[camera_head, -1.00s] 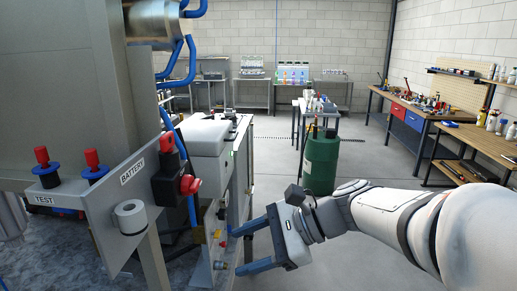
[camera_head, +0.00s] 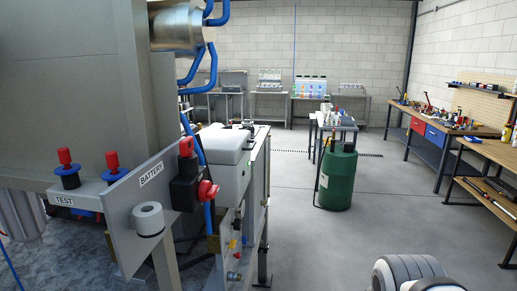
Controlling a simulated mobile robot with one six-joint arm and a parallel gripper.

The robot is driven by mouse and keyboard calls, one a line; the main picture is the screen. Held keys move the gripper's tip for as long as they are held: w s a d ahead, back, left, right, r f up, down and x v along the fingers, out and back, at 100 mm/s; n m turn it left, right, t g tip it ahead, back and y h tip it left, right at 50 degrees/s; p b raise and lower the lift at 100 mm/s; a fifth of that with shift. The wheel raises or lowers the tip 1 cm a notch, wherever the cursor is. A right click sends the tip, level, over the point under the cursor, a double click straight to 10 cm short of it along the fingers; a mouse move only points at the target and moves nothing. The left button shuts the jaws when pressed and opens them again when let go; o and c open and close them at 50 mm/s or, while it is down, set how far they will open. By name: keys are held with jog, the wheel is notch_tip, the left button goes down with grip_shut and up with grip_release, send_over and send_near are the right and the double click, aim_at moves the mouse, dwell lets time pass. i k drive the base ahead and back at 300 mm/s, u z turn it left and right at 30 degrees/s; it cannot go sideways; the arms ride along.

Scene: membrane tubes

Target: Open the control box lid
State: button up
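No part is labelled as the control box. A light grey box with a pale, closed-looking top (camera_head: 225,143) stands behind the panel, left of centre. A large grey metal cabinet (camera_head: 75,75) fills the upper left. In front of it is a grey panel marked BATTERY (camera_head: 150,195), with a red rotary switch (camera_head: 207,190) on a black block. A ledge marked TEST (camera_head: 75,200) carries red and blue knobs. My gripper is out of view; only a rounded part of my arm shows at the bottom right.
Blue pipes (camera_head: 208,75) run down beside the cabinet. A green drum (camera_head: 338,177) stands near a small table. Workbenches with tools line the right wall (camera_head: 455,130). The grey floor in the middle is clear.

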aim_at(227, 146)
jog(key=u, duration=2.8)
jog(key=k, duration=0.95)
jog(key=z, duration=1.75)
jog(key=i, duration=1.05)
